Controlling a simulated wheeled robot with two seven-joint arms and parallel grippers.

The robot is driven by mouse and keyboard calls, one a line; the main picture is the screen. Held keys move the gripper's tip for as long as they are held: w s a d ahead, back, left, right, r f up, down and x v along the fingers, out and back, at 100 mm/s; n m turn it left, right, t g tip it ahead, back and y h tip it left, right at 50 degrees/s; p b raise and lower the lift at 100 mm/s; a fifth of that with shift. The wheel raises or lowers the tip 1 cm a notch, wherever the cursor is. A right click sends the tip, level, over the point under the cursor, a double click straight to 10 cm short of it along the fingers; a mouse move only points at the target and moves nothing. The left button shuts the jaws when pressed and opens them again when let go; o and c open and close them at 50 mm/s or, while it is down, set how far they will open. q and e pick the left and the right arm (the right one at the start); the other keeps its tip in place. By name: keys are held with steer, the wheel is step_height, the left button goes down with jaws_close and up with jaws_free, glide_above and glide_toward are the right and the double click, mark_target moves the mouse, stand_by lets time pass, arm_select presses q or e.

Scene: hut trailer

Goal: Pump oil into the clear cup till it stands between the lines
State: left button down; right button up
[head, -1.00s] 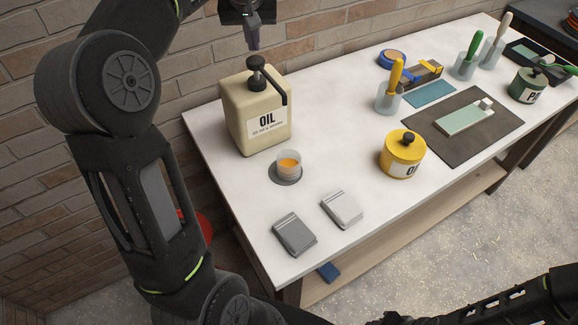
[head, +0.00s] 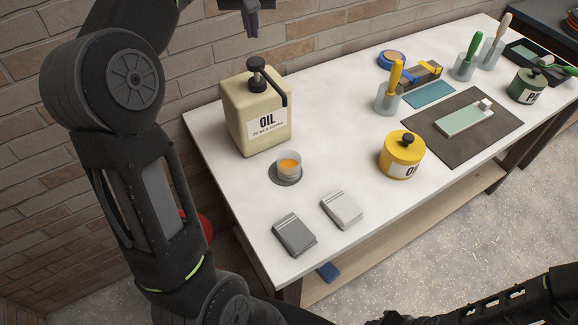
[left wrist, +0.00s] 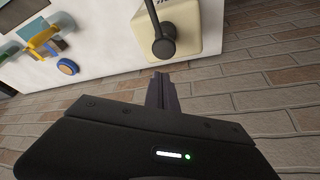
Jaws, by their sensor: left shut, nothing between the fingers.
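A cream oil jug (head: 257,112) labelled OIL stands at the table's back left, with a black pump head (head: 257,66) on top and a spout pointing right and down. A clear cup (head: 289,163) stands on a dark round pad (head: 285,179) in front of it. The cup holds some orange oil; its lines are too small to read. My left gripper (head: 252,30) is shut and empty, above and apart from the pump head. In the left wrist view, its fingers (left wrist: 162,85) show just below the pump head (left wrist: 163,47). My right gripper is not clearly in view.
Dark grey (head: 295,235) and light grey (head: 342,209) folded cloths lie at the near edge. A yellow tin (head: 403,157) stands to their right. A dark mat (head: 466,137) and tool cups fill the right side. A brick wall (head: 310,30) stands behind.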

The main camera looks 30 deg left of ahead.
arm_select(q)
steer(key=shift+r, duration=1.2)
